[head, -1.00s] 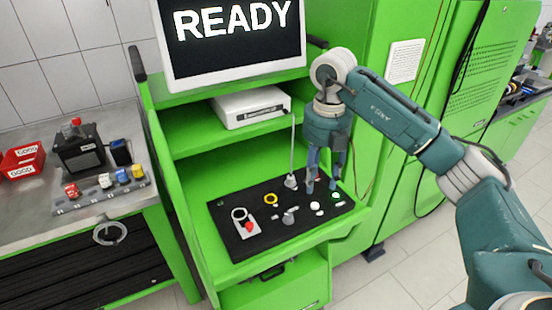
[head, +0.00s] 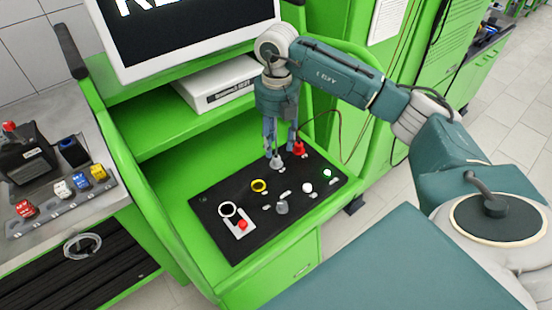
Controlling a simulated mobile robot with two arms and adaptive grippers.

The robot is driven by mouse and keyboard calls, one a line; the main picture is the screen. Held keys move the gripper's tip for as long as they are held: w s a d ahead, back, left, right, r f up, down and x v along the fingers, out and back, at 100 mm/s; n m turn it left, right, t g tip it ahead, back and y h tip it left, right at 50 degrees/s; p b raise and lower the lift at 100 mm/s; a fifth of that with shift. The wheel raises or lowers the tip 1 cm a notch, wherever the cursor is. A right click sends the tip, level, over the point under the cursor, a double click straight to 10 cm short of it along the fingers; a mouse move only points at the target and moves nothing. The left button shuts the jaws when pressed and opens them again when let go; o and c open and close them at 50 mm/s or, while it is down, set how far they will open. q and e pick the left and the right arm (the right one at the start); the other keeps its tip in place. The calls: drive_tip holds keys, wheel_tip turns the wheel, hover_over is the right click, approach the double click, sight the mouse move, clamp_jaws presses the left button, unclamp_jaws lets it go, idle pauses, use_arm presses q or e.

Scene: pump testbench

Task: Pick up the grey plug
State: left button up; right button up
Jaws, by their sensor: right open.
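The grey plug (head: 277,162) stands upright at the back edge of the black panel (head: 215,222), left of a red plug (head: 299,149). My right gripper (head: 280,151) points down from above, with its fingers apart. Its fingertips are just above and around the top of the grey plug. I cannot tell whether they touch it. The grey plug's cable is mostly hidden behind the gripper. My left gripper is out of view.
The panel also carries a yellow ring (head: 259,186), a red button (head: 242,225), a grey knob (head: 282,207) and a white button (head: 307,187). A monitor (head: 190,60) and a white box (head: 215,90) stand behind. Coloured plugs (head: 80,181) sit on the left bench.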

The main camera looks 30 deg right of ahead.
sight(276, 157)
wheel_tip(276, 157, down, 4)
drive_tip(key=p, duration=0.2)
drive_tip(key=shift+a+f+p, duration=0.1)
drive_tip(key=shift+f+p, duration=0.15)
drive_tip(key=shift+p, duration=0.15)
drive_tip(key=shift+f, duration=0.25)
drive_tip(key=shift+w, duration=0.1)
drive_tip(key=shift+c, duration=1.2)
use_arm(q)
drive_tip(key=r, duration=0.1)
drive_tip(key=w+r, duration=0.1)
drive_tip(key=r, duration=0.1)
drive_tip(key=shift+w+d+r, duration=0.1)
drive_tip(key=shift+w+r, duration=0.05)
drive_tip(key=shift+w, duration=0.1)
use_arm(e)
clamp_jaws()
